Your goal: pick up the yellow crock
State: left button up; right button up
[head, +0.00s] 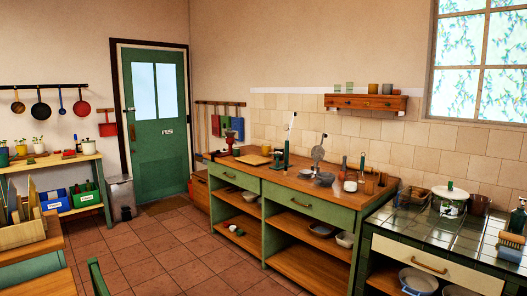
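I cannot clearly make out a yellow crock in the head view. A small ochre cup (373,88) stands on the wooden wall shelf (365,102), beside a brown one (387,88). A small yellowish plant pot (21,150) stands on the bench at the left. I cannot tell whether any of these is the crock. Neither of my grippers shows in this view.
A green-framed wooden counter (300,183) with open shelves runs along the wall. A tiled worktop (425,228) holds a white lidded pot (449,201). A table edge is at lower left. The tiled floor (165,255) is clear towards the green door (155,130).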

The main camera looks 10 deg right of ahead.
aim_at(266, 149)
jog(key=i+l+z, duration=0.3)
jog(key=i+l, duration=0.3)
jog(key=i+l+z, duration=0.3)
jog(key=i+l, duration=0.2)
jog(key=i, duration=0.15)
jog(key=i+j+u, duration=0.1)
jog(key=i+u, duration=0.25)
jog(key=i+l+u, duration=0.1)
jog(key=i+u, duration=0.3)
jog(key=i, duration=0.15)
jog(key=i+l+u, duration=0.2)
jog(key=i+u, duration=0.15)
jog(key=i+j+u, duration=0.15)
jog(key=i+u, duration=0.2)
jog(key=i, duration=0.7)
jog(key=i+l+u, duration=0.15)
jog(key=i+u, duration=0.15)
jog(key=i, duration=0.75)
jog(key=i+z, duration=0.2)
jog(key=i, duration=0.25)
jog(key=i+j+z, duration=0.25)
jog(key=i, duration=0.2)
jog(key=i+j+z, duration=0.2)
jog(key=i, duration=0.25)
jog(key=i+j+z, duration=0.2)
jog(key=i, duration=0.2)
